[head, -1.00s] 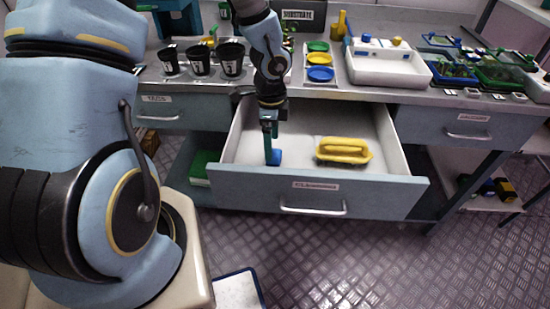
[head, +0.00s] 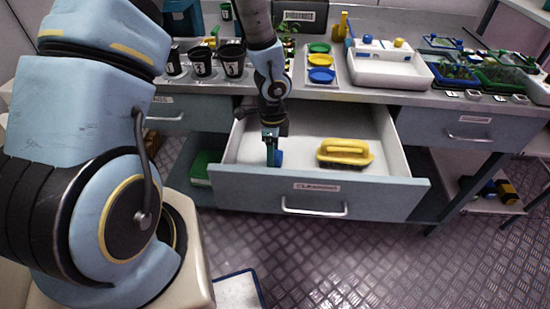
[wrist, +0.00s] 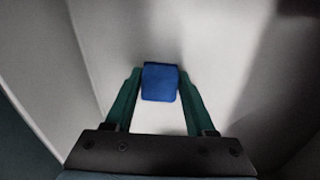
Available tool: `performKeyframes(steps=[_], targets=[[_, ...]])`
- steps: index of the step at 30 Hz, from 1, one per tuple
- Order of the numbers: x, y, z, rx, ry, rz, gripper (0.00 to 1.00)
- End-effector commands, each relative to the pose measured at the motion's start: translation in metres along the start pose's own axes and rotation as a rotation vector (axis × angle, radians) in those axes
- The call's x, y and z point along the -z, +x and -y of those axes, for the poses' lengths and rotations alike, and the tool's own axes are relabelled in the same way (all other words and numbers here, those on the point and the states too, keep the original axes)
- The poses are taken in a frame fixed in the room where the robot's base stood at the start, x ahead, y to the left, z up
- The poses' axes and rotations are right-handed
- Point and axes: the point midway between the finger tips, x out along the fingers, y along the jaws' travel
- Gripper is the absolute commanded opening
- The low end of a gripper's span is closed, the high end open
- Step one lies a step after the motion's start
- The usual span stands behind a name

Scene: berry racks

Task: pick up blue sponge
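The blue sponge (head: 279,157) lies in the left part of the open drawer in the head view, partly hidden behind my gripper (head: 271,150). In the wrist view the blue sponge (wrist: 160,83) sits between the tips of the two green fingers of my gripper (wrist: 160,80). One finger is on each side of it, with very little space between; I cannot tell whether they touch it. The gripper looks open around the sponge and points down into the drawer.
The open drawer (head: 318,187) has a yellow-handled brush (head: 345,151) to the right of the sponge. The drawer's left wall is close to my gripper. Above, the counter holds black pots (head: 202,60), coloured dishes (head: 320,60) and a white tray (head: 388,66).

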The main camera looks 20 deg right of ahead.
Motion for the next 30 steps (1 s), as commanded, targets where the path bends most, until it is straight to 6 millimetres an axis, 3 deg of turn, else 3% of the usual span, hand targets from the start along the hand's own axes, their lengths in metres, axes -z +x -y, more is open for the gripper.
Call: performKeyframes(steps=[2,13,22,30], targets=[[0.000,0.000,0.000,0.000,0.000,0.000,0.45],[0.000,0.000,0.000,0.000,0.000,0.000,0.03],[0.000,-0.005,0.001,0.001,-0.001,0.000,0.02],[-0.001,-0.054,0.001,0.004,-0.004,-0.001,0.02]])
